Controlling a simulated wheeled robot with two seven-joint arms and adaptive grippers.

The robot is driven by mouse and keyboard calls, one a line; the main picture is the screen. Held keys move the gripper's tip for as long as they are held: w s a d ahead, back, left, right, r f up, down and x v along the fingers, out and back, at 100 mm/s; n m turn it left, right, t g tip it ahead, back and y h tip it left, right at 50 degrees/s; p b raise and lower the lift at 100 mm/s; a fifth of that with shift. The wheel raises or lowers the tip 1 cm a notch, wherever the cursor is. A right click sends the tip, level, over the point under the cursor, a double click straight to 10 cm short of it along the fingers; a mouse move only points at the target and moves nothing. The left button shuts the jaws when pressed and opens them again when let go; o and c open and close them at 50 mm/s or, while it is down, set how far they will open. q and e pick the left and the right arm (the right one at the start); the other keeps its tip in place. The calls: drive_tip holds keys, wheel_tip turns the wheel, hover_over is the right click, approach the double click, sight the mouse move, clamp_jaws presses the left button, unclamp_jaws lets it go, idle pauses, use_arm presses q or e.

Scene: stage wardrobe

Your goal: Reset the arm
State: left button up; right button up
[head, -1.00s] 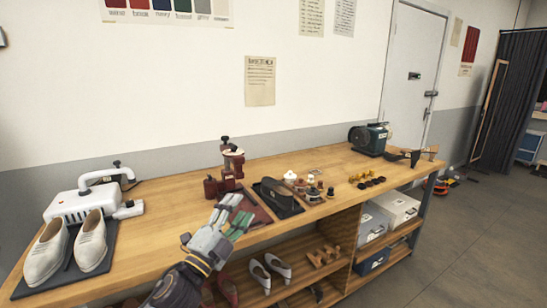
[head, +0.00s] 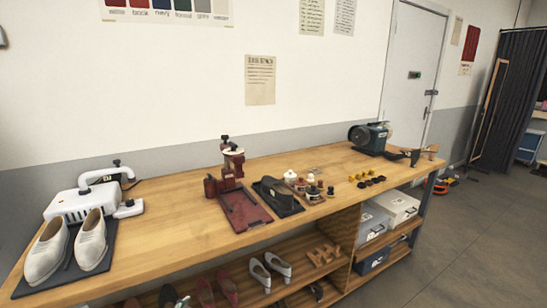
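Neither of my grippers can be made out clearly in the head view. A small dark and grey shape (head: 172,297) at the bottom edge may be the top of my arm, but its fingers do not show. The workbench (head: 150,215) stands in front of me. On it, a red tray (head: 243,209) lies in front of a red bench tool (head: 232,160), fully visible and empty-looking.
White shoes (head: 92,240) on a dark mat stand by a white machine (head: 85,202) at left.

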use_arm(q)
drive_tip(key=s+f+n+g, duration=0.3)
drive_tip(key=s+f+g, duration=0.45)
drive_tip(key=s, duration=0.75)
drive_tip(key=s+d+f+x, duration=0.1)
drive_tip(key=s+x, duration=0.1)
drive_tip(key=x, duration=1)
drive_tip(key=s+x, duration=0.2)
drive_tip(key=x, duration=1)
drive_tip(key=s+a+f, duration=0.1)
drive_tip(key=s+f, duration=0.4)
drive_tip(key=f, duration=0.5)
drive_tip(key=s+a+f, duration=0.2)
drive_tip(key=s+f, duration=0.2)
drive_tip(key=f, duration=0.6)
drive_tip(key=s+a+r+g+p, duration=0.1)
drive_tip(key=s+r+p, duration=1.4)
drive_tip(key=p, duration=1)
drive_tip(key=s, duration=0.2)
drive_tip(key=shift+s+a+r+g+h, duration=0.15)
drive_tip(key=shift+s+a+g+h, duration=0.15)
drive_tip(key=shift+s+g, duration=0.05)
use_arm(e)
drive_tip(key=s+d+r+g, duration=0.1)
drive_tip(key=s+d+r, duration=0.1)
drive_tip(key=s+r, duration=1.1)
drive_tip(key=s, duration=0.5)
drive_tip(key=shift+s+d+r+g, duration=0.2)
drive_tip(key=shift+s+g, duration=0.05)
drive_tip(key=shift+g, duration=0.05)
